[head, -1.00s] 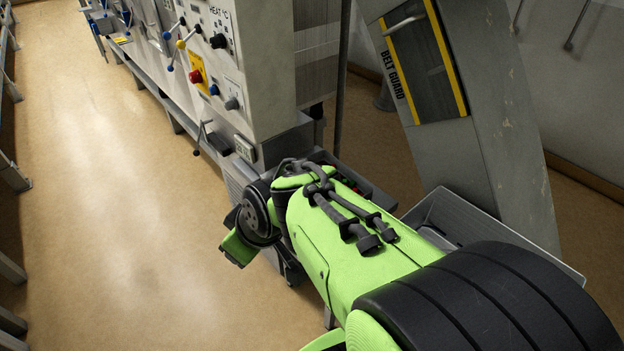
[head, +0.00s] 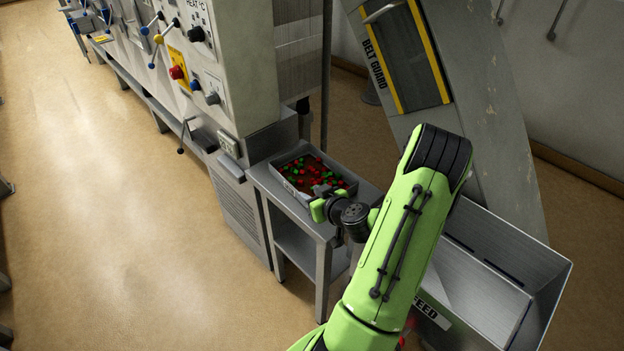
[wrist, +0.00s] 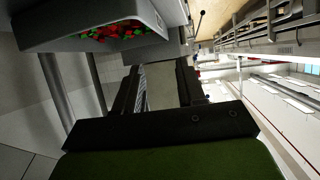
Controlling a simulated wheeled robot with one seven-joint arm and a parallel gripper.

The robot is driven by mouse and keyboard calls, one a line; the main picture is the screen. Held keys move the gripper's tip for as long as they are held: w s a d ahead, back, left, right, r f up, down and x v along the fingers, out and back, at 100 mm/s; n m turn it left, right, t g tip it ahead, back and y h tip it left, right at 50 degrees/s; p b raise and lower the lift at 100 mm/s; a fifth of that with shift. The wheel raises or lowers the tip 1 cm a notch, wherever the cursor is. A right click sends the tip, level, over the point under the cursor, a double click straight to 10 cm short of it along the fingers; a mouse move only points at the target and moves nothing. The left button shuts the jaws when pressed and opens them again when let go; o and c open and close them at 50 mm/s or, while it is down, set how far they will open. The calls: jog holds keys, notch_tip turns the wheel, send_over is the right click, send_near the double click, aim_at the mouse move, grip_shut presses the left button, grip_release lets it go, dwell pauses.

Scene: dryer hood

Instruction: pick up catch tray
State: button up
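The catch tray (head: 288,185) is a grey open tray holding many small red and green pieces. It sits on a small metal side table (head: 262,179) beside the machine. It also shows at the upper left of the wrist view (wrist: 48,27). My gripper (head: 318,203) is at the tray's near right side in the head view, partly overlapping it in the picture. In the wrist view my gripper (wrist: 158,80) has its two dark fingers apart with nothing between them. The tray lies off to one side of the fingers. I cannot tell whether anything touches.
The machine's control panel (head: 205,75) with knobs and levers stands left of and behind the tray. A feed bin (head: 475,285) and a sloped belt guard chute (head: 490,130) are on the right, close to my arm. The floor at left (head: 100,230) is clear.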

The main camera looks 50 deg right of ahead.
aim_at(290, 184)
jog(key=p+x, duration=0.1)
jog(key=x, duration=1.3)
jog(key=shift+w+f, duration=0.1)
jog(key=shift+w, duration=0.05)
grip_shut()
